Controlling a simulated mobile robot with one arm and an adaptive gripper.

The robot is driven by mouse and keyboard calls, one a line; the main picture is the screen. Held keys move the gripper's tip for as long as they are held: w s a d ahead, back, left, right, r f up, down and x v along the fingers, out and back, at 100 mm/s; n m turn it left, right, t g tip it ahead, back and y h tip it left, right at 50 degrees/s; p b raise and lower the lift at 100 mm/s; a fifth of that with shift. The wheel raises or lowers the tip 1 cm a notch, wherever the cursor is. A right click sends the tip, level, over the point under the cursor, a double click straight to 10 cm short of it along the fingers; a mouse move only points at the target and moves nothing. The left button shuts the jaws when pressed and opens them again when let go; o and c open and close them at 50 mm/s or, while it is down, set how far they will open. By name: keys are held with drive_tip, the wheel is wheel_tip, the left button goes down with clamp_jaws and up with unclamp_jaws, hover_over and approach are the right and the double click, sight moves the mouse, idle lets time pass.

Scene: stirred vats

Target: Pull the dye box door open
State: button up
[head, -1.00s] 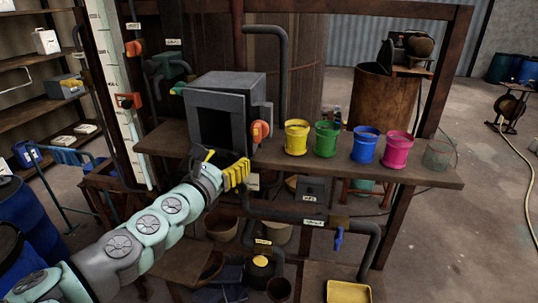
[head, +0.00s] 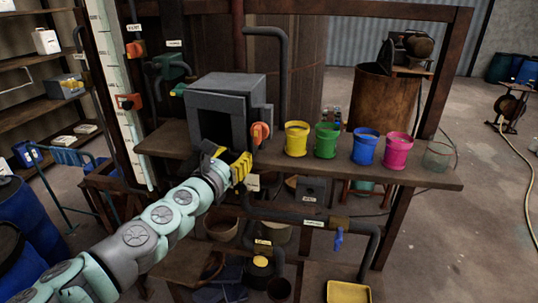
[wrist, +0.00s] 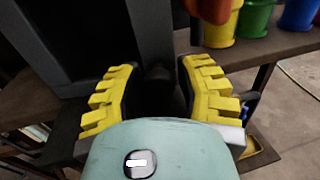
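The dye box (head: 232,88) is a dark grey box on the wooden bench. Its front has a thick grey frame around a dark square; I cannot tell whether that is a door panel or an opening. My gripper (head: 230,163) is at the lower front edge of the box. In the wrist view its yellow toothed fingers (wrist: 158,95) are spread apart. A dark rounded piece (wrist: 158,74), perhaps a handle, lies between or just beyond them; contact is not clear. The box front also shows in the wrist view (wrist: 75,45).
Yellow (head: 297,138), green (head: 326,140), blue (head: 365,145) and pink (head: 397,149) pots and a clear container (head: 438,156) stand along the bench to the right. Pipes with a blue valve (head: 339,239) run below the bench.

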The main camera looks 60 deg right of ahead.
clamp_jaws()
drive_tip(key=shift+w+f+b, duration=0.1)
drive_tip(key=shift+w+b, duration=0.05)
drive_tip(key=shift+b, duration=0.2)
